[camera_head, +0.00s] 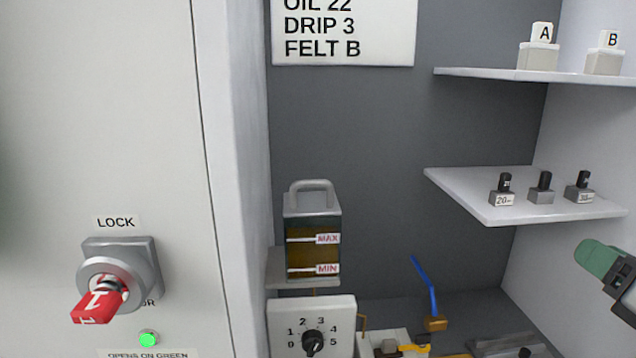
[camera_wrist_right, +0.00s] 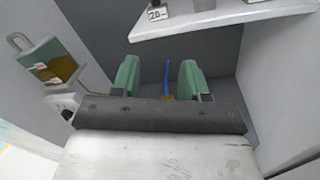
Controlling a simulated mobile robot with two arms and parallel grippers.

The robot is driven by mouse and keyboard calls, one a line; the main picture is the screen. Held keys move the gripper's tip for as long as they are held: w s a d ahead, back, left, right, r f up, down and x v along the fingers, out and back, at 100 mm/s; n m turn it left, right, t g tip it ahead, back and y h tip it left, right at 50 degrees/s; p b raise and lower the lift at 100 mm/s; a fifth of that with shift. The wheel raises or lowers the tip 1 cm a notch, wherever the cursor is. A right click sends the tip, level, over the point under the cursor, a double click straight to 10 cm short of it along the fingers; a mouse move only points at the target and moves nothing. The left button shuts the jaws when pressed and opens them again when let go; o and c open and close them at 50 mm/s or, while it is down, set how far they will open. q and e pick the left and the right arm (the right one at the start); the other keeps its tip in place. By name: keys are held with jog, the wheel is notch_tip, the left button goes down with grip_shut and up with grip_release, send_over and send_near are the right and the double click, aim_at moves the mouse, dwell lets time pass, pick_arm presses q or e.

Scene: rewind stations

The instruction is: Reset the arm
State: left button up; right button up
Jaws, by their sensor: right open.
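A thin blue arm (camera_head: 427,285) leans up and to the left from a small brass block (camera_head: 436,323) low in the recess, near the back wall. In the right wrist view the blue arm (camera_wrist_right: 168,74) shows between my two green fingertips, farther off and not touched. My right gripper (camera_head: 603,262) is at the right edge of the head view, partly cut off, apart from the blue arm and to its right. In the wrist view my right gripper (camera_wrist_right: 159,78) is open and empty. My left gripper is not in view.
Shelves on the right carry small labelled blocks (camera_head: 502,190) and felts marked A and B (camera_head: 540,47). An oil reservoir (camera_head: 312,232) and a dial (camera_head: 312,342) stand left. A red lock handle (camera_head: 97,302) and green lamp (camera_head: 148,339) are on the left panel. The recess middle is free.

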jog(key=a+f+m+g+h, duration=0.1)
jog(key=a+f+m+h, duration=0.1)
jog(key=a+f+m, duration=0.6)
jog(key=a+f+m+g+h, duration=0.2)
jog(key=a+f+m, duration=0.2)
jog(key=f+m, duration=0.75)
jog(key=s+a+f+m+g, duration=0.3)
jog(key=s+f+m+g, duration=0.3)
jog(key=s+f, duration=0.35)
jog(key=s+a+f+m+g, duration=0.3)
jog(key=s+f+m+g, duration=0.3)
jog(key=s+f, duration=0.4)
notch_tip(320, 180, down, 25)
jog(key=s, duration=0.2)
jog(key=s+d+f+g, duration=0.1)
jog(key=s+d+f, duration=0.2)
jog(key=s+f, duration=1.2)
jog(key=shift+s+f+g, duration=0.15)
jog(key=shift+f+g, duration=0.25)
jog(key=shift+f, duration=0.2)
